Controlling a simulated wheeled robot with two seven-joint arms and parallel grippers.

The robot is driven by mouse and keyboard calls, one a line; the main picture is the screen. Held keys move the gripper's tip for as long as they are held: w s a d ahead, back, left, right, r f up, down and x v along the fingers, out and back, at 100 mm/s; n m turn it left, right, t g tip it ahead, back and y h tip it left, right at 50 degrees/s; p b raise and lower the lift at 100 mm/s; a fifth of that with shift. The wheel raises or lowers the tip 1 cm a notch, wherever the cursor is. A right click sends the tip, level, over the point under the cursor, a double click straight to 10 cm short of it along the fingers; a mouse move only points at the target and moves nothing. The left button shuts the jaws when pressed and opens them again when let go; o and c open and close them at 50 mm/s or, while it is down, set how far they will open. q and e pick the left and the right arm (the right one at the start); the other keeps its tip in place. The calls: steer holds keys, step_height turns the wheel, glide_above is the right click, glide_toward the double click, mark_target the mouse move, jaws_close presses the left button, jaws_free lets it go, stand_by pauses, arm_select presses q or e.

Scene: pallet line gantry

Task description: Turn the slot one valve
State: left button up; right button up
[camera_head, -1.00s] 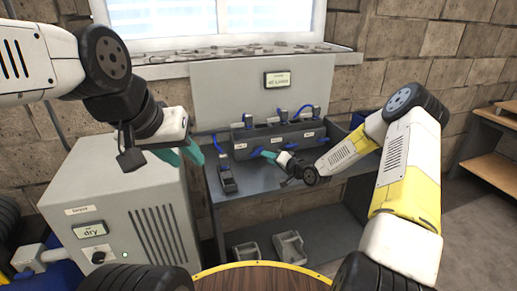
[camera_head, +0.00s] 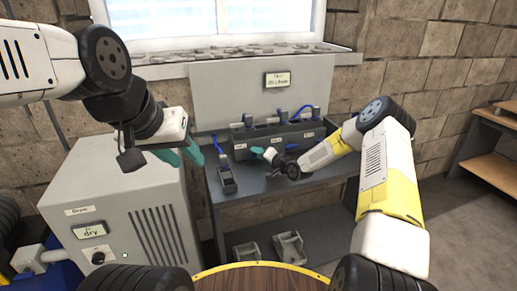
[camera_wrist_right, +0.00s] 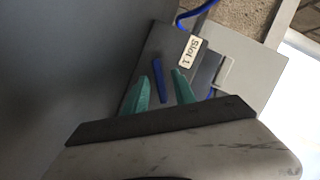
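The slot one valve is a thin blue lever (camera_wrist_right: 159,84) on a dark panel beside the "Slot 1" label (camera_wrist_right: 190,51) in the right wrist view. My right gripper (camera_wrist_right: 161,73) is open, with one teal finger on each side of the lever; I cannot tell whether either finger touches it. In the head view my right gripper (camera_head: 257,151) is at the left end of the dark slot block (camera_head: 290,128), hiding part of its front. My left gripper (camera_head: 192,155) is open and empty, in front of the grey cabinet and left of the bench.
The grey dryer cabinet (camera_head: 130,205) stands at the left. A dark handheld device (camera_head: 227,178) lies on the bench (camera_head: 210,175). Blue hoses (camera_head: 308,108) rise from the block. Grey trays (camera_head: 289,246) sit on the lower shelf. A wooden round top (camera_head: 262,278) is in front.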

jaws_close()
steer(key=n+h, duration=0.1)
steer(key=n, duration=0.1)
steer(key=n+h, duration=0.1)
steer(key=n, duration=0.1)
steer(key=shift+a+r, duration=0.15)
steer(key=shift+a, duration=0.05)
steer(key=n+h, duration=0.3)
steer(key=shift+s+n+t, duration=0.1)
steer(key=shift+n+t, duration=0.2)
stand_by(0.3)
stand_by(0.3)
steer(key=shift+o, duration=0.8)
jaws_free()
